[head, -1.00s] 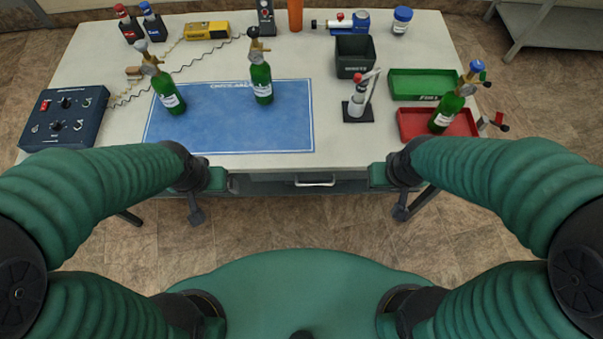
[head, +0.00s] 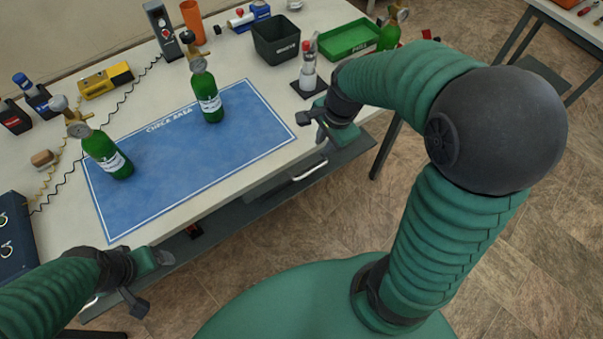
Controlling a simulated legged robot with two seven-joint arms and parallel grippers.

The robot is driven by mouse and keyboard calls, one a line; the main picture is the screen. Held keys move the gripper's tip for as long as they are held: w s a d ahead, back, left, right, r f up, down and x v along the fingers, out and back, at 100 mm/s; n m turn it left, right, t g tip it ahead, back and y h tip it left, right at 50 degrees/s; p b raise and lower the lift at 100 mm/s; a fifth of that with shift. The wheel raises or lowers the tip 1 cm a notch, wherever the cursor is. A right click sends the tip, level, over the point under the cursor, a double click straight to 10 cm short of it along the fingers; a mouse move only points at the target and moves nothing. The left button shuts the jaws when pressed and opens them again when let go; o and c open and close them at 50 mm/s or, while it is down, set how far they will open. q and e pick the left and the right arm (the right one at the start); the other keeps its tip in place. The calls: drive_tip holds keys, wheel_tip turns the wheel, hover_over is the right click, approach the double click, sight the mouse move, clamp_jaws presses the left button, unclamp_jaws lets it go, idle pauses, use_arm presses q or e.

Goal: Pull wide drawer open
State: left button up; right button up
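A drawer front with a pale bar handle (head: 309,170) shows under the table's front edge, below and right of the blue mat. I cannot tell how far it stands out. My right gripper (head: 316,126) is above and slightly right of that handle, near the table edge, apart from it; its fingers look spread and empty. My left gripper (head: 150,278) is at the front edge near the mat's near left corner, fingers apart and empty. A pale piece (head: 90,302), perhaps another handle, shows beside the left wrist. The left arm hides part of the front.
The blue mat (head: 190,165) carries two green bottles (head: 208,95) (head: 108,154). A dark bin (head: 276,40), a green tray (head: 350,40) and a small stand (head: 308,72) are at the back right. A small red item (head: 194,230) shows below the tabletop. Floor in front is open.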

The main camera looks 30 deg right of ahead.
drive_tip(key=b, duration=0.2)
approach(314, 169)
drive_tip(key=f, duration=0.2)
drive_tip(key=a+f+b, duration=0.1)
drive_tip(key=f, duration=0.1)
drive_tip(key=w+f, duration=0.1)
drive_tip(key=f, duration=0.1)
drive_tip(key=shift+a+b, duration=0.2)
drive_tip(key=shift+b, duration=0.1)
drive_tip(key=shift+w+d+f, duration=0.25)
drive_tip(key=shift+d+f, duration=0.15)
drive_tip(key=shift+f, duration=0.4)
drive_tip(key=shift+d+f, duration=0.2)
drive_tip(key=shift+d, duration=0.35)
drive_tip(key=shift+a+r, duration=0.15)
drive_tip(key=shift+a, duration=0.3)
clamp_jaws()
drive_tip(key=shift+a, duration=0.1)
use_arm(q)
drive_tip(key=f, duration=0.2)
drive_tip(key=d+f, duration=0.1)
drive_tip(key=shift+f, duration=0.4)
drive_tip(key=shift+d, duration=0.1)
use_arm(e)
drive_tip(key=shift+d, duration=0.2)
